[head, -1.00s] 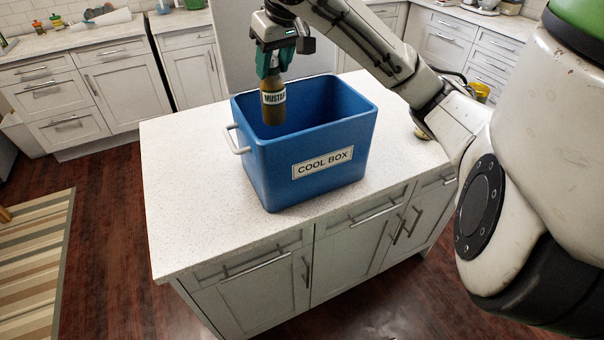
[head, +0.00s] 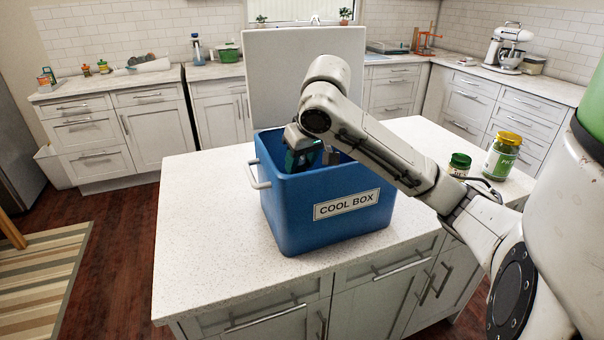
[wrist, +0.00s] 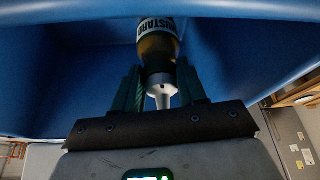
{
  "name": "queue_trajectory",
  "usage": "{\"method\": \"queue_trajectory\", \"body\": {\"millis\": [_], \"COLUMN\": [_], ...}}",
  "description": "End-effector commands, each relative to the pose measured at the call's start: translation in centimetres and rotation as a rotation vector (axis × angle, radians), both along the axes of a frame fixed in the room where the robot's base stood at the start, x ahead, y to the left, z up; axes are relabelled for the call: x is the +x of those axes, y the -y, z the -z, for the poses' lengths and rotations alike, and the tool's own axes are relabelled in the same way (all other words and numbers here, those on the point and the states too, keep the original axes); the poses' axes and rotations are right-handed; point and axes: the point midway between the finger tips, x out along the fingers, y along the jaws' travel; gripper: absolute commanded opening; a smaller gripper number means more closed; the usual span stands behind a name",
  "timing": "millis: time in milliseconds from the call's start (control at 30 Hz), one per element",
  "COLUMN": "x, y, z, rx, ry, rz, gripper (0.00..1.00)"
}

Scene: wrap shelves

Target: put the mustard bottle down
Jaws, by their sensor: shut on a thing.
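The mustard bottle (wrist: 158,45) shows in the wrist view, with a white label, a brown-yellow body and a grey-white nozzle. My gripper (wrist: 158,88) is shut on it near the cap end, with a green finger on each side. The bottle is inside the blue cool box (head: 285,210), which stands on the white counter. In the head view my gripper (head: 303,158) reaches down into the box, and the front wall hides the bottle. I cannot tell whether the bottle touches the box floor.
The white island counter (head: 200,240) is clear to the left of the box. A green-lidded jar (head: 459,165) and a yellow-lidded green jar (head: 501,156) stand on it at the right, beyond my arm. The box's white handle (head: 258,175) sticks out left.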

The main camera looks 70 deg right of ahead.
Motion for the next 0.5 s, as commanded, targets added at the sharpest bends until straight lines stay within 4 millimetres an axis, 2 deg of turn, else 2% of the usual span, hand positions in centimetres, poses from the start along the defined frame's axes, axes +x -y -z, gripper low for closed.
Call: {"method": "queue_trajectory", "body": {"millis": [100,200,500], "x": [-0.1,-0.1,0.0], "y": [0.1,0.1,0.1], "z": [1.8,2.6,2.9], "rx": [0.0,-0.001,-0.001], "ry": [0.0,0.0,0.002], "rz": [0.002,0.003,0.002], "gripper": [0.0,0.0,0.0]}}
